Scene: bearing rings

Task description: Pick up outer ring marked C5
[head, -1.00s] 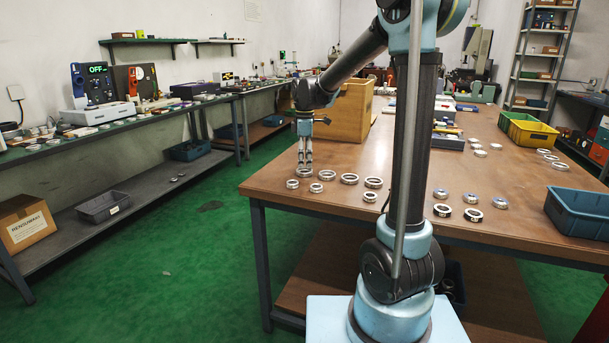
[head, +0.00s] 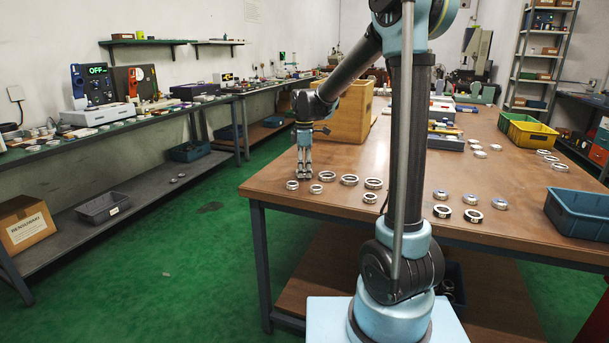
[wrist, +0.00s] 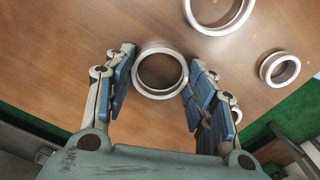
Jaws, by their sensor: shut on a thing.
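A pale metal ring (wrist: 137,82) lies between the fingers of my gripper (wrist: 160,66) in the wrist view. My gripper is shut on it, one finger at each side of its rim. The ring looks flat and at table level; I cannot tell whether it touches the wood. In the head view my gripper (head: 304,174) points straight down at the table's left front part, and its fingers mostly hide the held ring. No marking can be read on any ring, so I cannot tell which one is C5.
A larger ring (wrist: 190,15) and a smaller ring (wrist: 265,72) lie close by. Several more rings, such as one ring (head: 349,180), lie along the table's front. A wooden box (head: 346,118) stands behind my gripper. A blue bin (head: 575,224) is at the right.

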